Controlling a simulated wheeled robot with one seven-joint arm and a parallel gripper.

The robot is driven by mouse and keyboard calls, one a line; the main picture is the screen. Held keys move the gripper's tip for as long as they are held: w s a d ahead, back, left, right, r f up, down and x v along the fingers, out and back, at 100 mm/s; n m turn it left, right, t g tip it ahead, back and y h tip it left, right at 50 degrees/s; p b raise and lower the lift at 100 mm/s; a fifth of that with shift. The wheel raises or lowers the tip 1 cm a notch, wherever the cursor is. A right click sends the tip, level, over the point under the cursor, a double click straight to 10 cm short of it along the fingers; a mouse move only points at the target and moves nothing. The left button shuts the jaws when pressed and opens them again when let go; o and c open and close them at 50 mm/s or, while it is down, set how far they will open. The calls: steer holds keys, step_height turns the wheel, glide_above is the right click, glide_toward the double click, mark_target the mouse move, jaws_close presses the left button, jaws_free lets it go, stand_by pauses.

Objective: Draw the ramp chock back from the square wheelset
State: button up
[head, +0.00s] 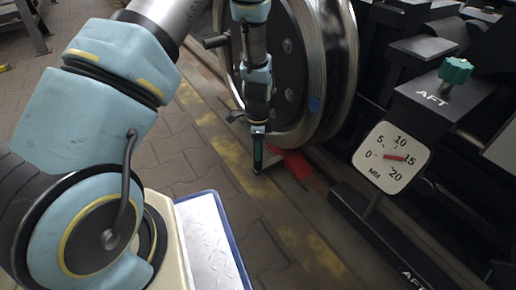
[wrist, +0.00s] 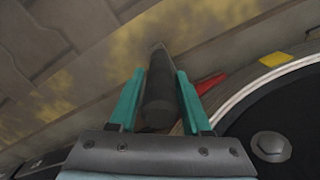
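The red ramp chock (head: 293,164) lies low at the foot of the large steel wheel (head: 342,60), close against its rim; I cannot tell if they touch. A red part of it also shows in the wrist view (wrist: 210,84), just right of my right finger. My gripper (head: 258,150) points down beside the chock, on its left. In the wrist view, my gripper's teal fingers (wrist: 160,85) stand either side of a dark round bar (wrist: 161,72), probably the chock's handle. Any gap to the bar is too small to judge.
A dial (head: 391,157) marked MM reads near 15, on a dark block marked AFT with a green knob (head: 455,70). Dark bogie parts crowd the right. Paving with a worn yellow strip (head: 215,125) is clear to the left.

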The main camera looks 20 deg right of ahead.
jaws_close()
stand_by(1.0)
